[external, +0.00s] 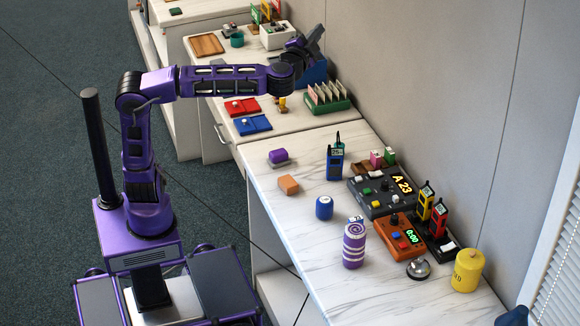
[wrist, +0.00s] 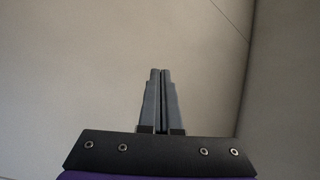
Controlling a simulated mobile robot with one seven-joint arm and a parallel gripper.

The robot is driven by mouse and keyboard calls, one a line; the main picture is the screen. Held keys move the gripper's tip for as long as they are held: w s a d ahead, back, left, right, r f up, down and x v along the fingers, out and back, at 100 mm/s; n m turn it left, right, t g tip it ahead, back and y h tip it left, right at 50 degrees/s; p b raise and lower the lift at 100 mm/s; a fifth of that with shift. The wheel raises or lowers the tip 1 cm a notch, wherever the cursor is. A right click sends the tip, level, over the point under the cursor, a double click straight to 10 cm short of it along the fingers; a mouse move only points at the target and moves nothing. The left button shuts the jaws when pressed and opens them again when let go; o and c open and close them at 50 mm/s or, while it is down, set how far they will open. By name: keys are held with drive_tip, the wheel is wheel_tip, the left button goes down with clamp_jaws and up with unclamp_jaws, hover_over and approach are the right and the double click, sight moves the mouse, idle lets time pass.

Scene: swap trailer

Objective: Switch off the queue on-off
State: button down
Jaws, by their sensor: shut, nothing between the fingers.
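The queue box (external: 372,206) is a dark grey console with a lit yellow "A 23" display (external: 402,185) on the near counter, by the wall. Small buttons and knobs show on its top; which is the on-off control is too small to tell. My gripper (external: 316,32) is raised at the end of the outstretched arm, above the farther counter and well away from the queue box. In the wrist view my gripper (wrist: 161,72) has its two fingers together, with nothing between them and only bare wall ahead.
An orange timer box (external: 400,240) with a green display stands in front of the queue box. A bell (external: 418,269), yellow canister (external: 467,271), swirled purple jar (external: 354,246) and blue radio (external: 335,163) stand around. The counter's front left is mostly clear.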

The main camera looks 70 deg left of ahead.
drive_tip(key=w+a+r+n, duration=0.1)
drive_tip(key=a+r+n, duration=0.1)
drive_tip(key=a+r, duration=0.15)
drive_tip(key=w+a+f+g+h+p, duration=0.1)
drive_tip(key=w+a+f+g+h, duration=0.1)
drive_tip(key=w+a+f+h, duration=0.4)
drive_tip(key=w+a+f+g+h+p, duration=0.1)
drive_tip(key=w+a+f+g, duration=0.1)
drive_tip(key=a+f, duration=0.35)
drive_tip(key=w+d+f+g+h+p, duration=0.1)
drive_tip(key=w+f, duration=0.3)
drive_tip(key=f, duration=0.7)
drive_tip(key=w+d+f+g+h+p, duration=0.1)
drive_tip(key=w+d+f+h, duration=0.2)
drive_tip(key=f, duration=0.9)
drive_tip(key=w+d+f+g+h, duration=0.2)
drive_tip(key=w+f, duration=0.2)
drive_tip(key=f, duration=0.8)
drive_tip(key=shift+w+n+h+p, duration=0.3)
drive_tip(key=shift+n+p, duration=0.1)
drive_tip(key=shift+f, duration=0.2)
